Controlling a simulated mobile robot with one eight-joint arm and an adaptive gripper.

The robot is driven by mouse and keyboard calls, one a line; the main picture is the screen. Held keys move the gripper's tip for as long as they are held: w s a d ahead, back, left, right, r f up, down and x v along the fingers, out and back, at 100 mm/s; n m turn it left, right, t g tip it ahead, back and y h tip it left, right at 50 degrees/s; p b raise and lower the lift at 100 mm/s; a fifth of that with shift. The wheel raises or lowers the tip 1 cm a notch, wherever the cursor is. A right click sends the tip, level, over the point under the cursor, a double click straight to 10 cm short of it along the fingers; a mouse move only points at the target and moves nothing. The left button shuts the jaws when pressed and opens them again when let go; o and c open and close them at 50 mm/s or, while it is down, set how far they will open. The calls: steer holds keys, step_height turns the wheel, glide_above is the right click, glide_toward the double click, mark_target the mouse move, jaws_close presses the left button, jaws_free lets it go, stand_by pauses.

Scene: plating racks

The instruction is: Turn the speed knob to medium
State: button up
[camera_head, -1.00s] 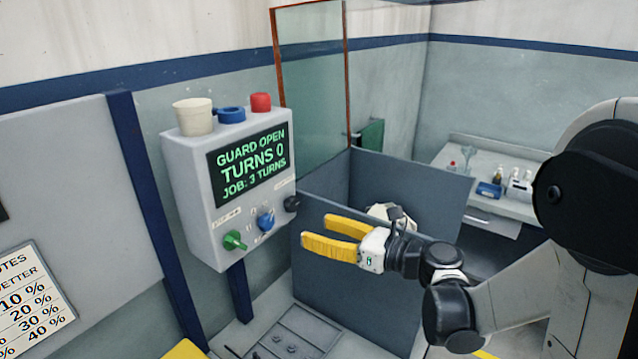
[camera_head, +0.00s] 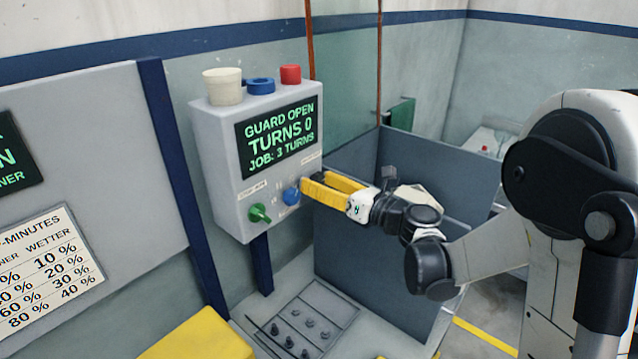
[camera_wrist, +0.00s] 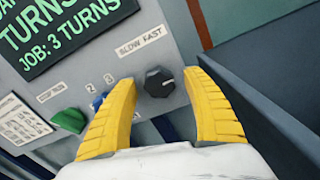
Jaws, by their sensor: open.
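The speed knob (camera_wrist: 159,82) is a black faceted dial under a "SLOW FAST" label in the wrist view. It sits between my two yellow fingers and a little ahead of them, nearer the right one. My gripper (camera_wrist: 163,105) is open, with nothing held. In the head view my gripper (camera_head: 316,184) is at the right side of the grey control box (camera_head: 222,165), and its fingers hide the black knob there. The box's screen (camera_head: 278,138) reads "GUARD OPEN, TURNS 0, JOB: 3 TURNS". I cannot tell exactly where the knob points.
A blue knob (camera_head: 291,196) and a green knob (camera_head: 259,213) are left of my fingers on the same face. A red button (camera_head: 290,74), a blue ring (camera_head: 260,86) and a cream cup-shaped part (camera_head: 223,86) top the box. A dark tank (camera_head: 375,250) stands below my arm.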

steer(key=c, duration=1.2)
steer(key=shift+n, duration=0.4)
steer(key=n+b, duration=0.1)
steer(key=n, duration=0.3)
steer(key=shift+b, duration=0.3)
steer(key=n+b, duration=0.1)
steer(key=n, duration=0.3)
steer(key=shift+d+n, duration=0.1)
steer(key=shift+n, duration=0.2)
steer(key=n, duration=0.4)
steer(key=shift+w+b, duration=0.1)
steer(key=shift+b, duration=0.25)
steer(key=shift+r+n, duration=0.15)
steer(key=shift+n, duration=1.95)
